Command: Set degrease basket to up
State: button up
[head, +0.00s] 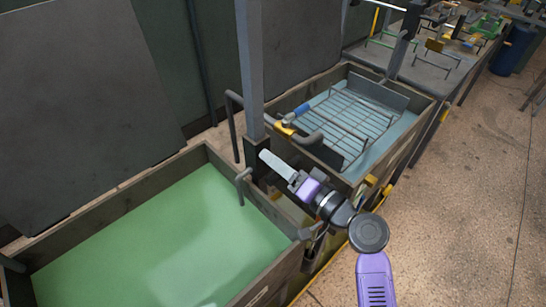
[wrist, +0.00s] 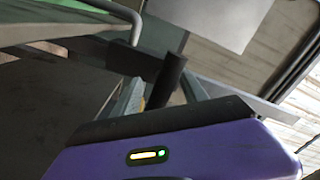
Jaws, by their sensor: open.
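A wire basket (head: 350,118) with raised bar handles sits in a tank of blue liquid, its grid lying near the liquid surface. I cannot read any label saying whether it is the degrease basket. My gripper (head: 272,158) is open in front of the grey upright post, between the two tanks and to the lower left of the basket. In the wrist view my gripper (wrist: 162,95) has its fingers apart, with a dark round bar (wrist: 173,78) showing between them. I cannot tell whether the bar touches a finger. A bar with a blue and yellow grip (head: 287,126) lies just above the gripper.
A tank of green liquid (head: 28,285) fills the lower left, with grey bent bars (head: 243,184) at its right end. The grey post (head: 249,65) rises close to my gripper. A cluttered bench (head: 425,68) stands behind. The floor (head: 480,190) at right is clear.

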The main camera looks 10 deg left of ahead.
jog(key=shift+w+a, duration=0.4)
jog(key=shift+a, duration=0.1)
grip_shut()
